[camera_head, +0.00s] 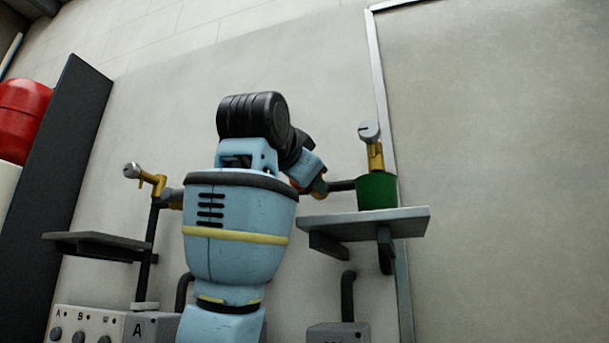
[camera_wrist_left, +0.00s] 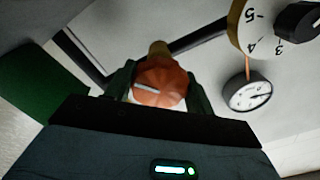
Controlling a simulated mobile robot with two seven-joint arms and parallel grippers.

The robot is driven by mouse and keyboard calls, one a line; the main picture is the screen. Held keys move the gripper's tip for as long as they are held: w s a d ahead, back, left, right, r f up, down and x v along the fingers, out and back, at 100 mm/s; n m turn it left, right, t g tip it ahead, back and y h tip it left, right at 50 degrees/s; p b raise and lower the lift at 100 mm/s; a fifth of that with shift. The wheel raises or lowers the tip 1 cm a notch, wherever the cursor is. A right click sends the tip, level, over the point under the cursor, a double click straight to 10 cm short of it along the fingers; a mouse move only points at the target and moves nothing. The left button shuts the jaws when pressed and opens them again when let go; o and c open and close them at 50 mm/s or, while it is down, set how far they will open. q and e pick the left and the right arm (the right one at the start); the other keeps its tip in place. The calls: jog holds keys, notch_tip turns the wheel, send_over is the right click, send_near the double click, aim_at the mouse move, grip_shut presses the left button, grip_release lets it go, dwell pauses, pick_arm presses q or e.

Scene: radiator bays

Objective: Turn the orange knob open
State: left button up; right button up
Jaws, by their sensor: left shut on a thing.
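The orange knob (camera_wrist_left: 161,82) shows in the left wrist view, round and ribbed, with a pale line on its face pointing left. My left gripper (camera_wrist_left: 160,92) has one dark finger on each side of the knob and is shut on it. In the head view my arm rises through the middle and bends at the black joint towards the pipe on the wall. There the arm hides most of the gripper and the knob. My right gripper is in neither view.
A green pot (camera_head: 376,191) stands on a grey wall shelf (camera_head: 365,222), close right of my gripper. A brass valve (camera_head: 375,155) rises behind it. A round gauge (camera_wrist_left: 248,94) and a numbered dial (camera_wrist_left: 265,35) are near the knob. Another shelf (camera_head: 95,244) is at left.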

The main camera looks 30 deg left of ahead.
pick_arm(q)
jog(key=n, duration=0.4)
jog(key=shift+n, duration=0.3)
jog(key=n, duration=0.3)
jog(key=shift+n, duration=0.4)
jog(key=n, duration=0.3)
jog(key=shift+d+n, duration=0.1)
jog(key=shift+n, duration=0.2)
jog(key=n, duration=0.3)
jog(key=shift+n, duration=0.3)
jog(key=n, duration=1.2)
jog(key=shift+r, duration=0.1)
jog(key=shift+n, duration=0.3)
jog(key=o, duration=1)
